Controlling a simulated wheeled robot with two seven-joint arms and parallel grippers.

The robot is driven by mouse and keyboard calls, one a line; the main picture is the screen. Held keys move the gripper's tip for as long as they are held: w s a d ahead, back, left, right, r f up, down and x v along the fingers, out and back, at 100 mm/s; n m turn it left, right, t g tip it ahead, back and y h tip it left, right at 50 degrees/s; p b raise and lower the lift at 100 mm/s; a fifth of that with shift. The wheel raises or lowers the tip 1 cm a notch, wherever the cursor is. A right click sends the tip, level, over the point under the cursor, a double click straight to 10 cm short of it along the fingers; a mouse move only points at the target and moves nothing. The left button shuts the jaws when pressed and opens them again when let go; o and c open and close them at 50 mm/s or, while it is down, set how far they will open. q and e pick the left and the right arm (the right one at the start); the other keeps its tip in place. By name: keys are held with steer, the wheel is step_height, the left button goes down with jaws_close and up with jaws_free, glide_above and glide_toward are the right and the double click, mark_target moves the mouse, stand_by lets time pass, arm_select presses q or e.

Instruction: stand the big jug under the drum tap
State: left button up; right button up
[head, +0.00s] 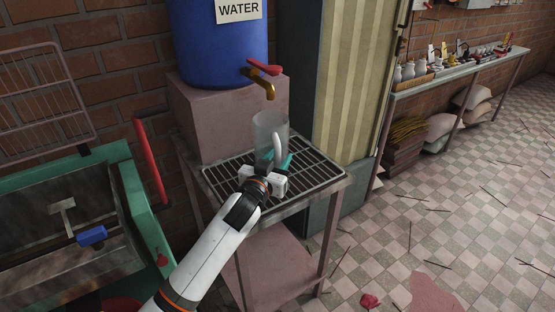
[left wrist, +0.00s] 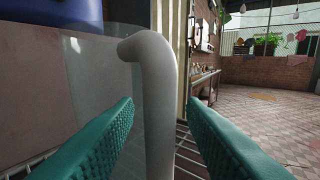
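The big jug (head: 266,130) is clear and has a pale handle (head: 278,147). It appears upright on the wire rack (head: 322,172) of the small stand. The brass drum tap (head: 262,82), with a red lever, sticks out from the blue water drum (head: 220,45); its spout shows just above the jug's rim in the head view. My left gripper (head: 275,163) is at the handle. In the left wrist view the handle (left wrist: 157,100) stands between the teal fingers, with gaps on both sides. The jug's base is partly hidden by the gripper. My right gripper is not in view.
The drum rests on a pink block (head: 215,125) behind the rack. A green-framed trough (head: 75,225) with a red bar is at the left. A long shelf (head: 460,70) with small jars stands at the back right. The tiled floor has scattered sticks.

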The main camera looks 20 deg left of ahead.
arm_select(q)
steer(key=shift+s+r, duration=0.1)
steer(key=shift+r, duration=0.05)
steer(key=s, duration=1.1)
steer(key=shift+s+a, duration=0.4)
steer(key=shift+a, duration=0.05)
stand_by(0.7)
